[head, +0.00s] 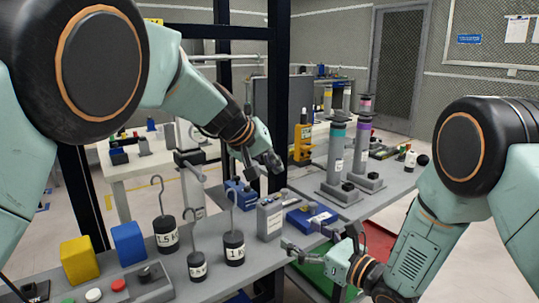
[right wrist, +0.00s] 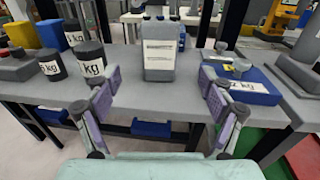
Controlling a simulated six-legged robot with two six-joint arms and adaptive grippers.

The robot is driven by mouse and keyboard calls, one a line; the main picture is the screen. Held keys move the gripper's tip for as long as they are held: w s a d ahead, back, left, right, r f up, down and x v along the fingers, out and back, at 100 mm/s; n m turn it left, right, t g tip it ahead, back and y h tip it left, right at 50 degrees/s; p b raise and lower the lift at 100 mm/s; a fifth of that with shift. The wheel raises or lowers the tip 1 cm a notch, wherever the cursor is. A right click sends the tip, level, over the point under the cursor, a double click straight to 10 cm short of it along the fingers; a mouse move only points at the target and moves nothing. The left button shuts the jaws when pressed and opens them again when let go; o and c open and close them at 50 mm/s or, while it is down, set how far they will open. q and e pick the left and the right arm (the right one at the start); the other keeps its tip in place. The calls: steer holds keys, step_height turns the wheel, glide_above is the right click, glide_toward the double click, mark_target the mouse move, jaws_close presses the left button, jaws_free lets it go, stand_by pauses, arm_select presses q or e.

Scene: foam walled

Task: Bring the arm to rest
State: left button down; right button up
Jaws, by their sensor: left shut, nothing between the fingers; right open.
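My left gripper (head: 262,168) is shut and empty, raised above the back part of the grey bench, in front of a black upright post. My right gripper (head: 318,243) is open and empty at the bench's front edge, low on the right in the head view. Its two spread fingers also show in the right wrist view (right wrist: 158,88), with the front of a grey canister (right wrist: 159,62) beyond the gap between them. The fingers look apart from the canister.
Black hooked weights (head: 234,247) stand on the grey bench (head: 215,285), left of the canister. A blue block with a kg label (head: 311,218) lies right of it. Yellow (head: 79,260) and blue (head: 128,243) boxes stand left. Tall grey stands (head: 338,160) rise behind on the right.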

steer(key=shift+s+d, duration=0.2)
steer(key=shift+s, duration=0.1)
